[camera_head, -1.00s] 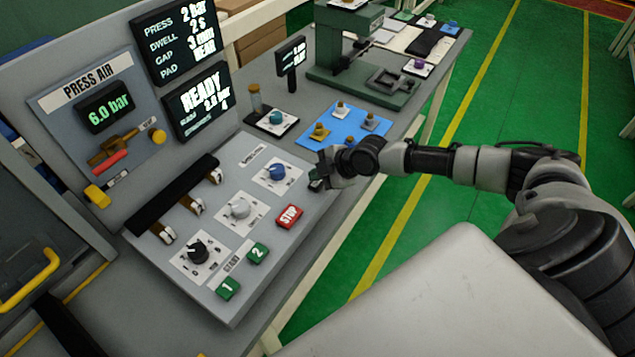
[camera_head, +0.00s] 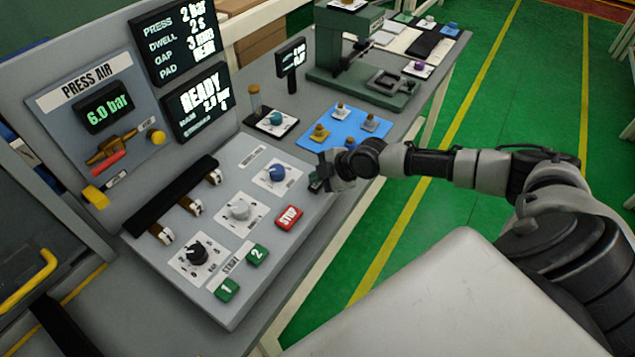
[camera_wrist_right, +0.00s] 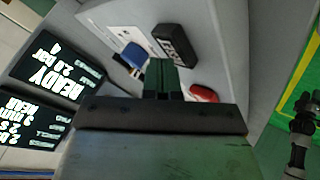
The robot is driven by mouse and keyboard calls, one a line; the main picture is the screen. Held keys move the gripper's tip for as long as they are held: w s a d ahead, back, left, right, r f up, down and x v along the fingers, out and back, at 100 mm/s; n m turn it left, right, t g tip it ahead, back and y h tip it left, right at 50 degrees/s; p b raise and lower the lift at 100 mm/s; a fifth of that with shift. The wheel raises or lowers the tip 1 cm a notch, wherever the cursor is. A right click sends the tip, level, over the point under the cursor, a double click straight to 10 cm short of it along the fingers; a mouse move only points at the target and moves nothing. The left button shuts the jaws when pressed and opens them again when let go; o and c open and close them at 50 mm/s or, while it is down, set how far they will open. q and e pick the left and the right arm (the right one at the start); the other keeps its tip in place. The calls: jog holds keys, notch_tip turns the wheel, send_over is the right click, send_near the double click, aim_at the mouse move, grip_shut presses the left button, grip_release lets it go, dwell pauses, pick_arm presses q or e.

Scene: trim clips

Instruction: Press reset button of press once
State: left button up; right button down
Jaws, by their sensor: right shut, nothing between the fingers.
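The press control panel (camera_head: 215,280) fills the left middle of the head view. My right gripper (camera_head: 319,172) is over its far right corner, beyond the red STOP button (camera_head: 289,217). In the right wrist view the shut, empty fingers (camera_wrist_right: 162,80) point at the panel near a black button with white lettering (camera_wrist_right: 174,45), which appears to be the reset button. The fingertips appear just short of it in the picture; I cannot tell whether they touch it. In the head view the gripper largely hides that spot. My left gripper is not in view.
A blue knob (camera_head: 276,173) and green buttons 1 (camera_head: 227,289) and 2 (camera_head: 257,254) are on the panel. The display (camera_head: 199,101) reads READY. A blue mat (camera_head: 345,127) with small parts and a green press (camera_head: 345,60) stand behind.

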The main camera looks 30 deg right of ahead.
aim_at(318, 185)
jog(key=shift+f, duration=0.2)
jog(key=shift+r, duration=0.15)
dwell(0.3)
jog(key=shift+r+p, duration=0.45)
jog(key=shift+r, duration=0.35)
jog(key=shift+r+p, duration=1.8)
jog(key=shift+r, duration=0.75)
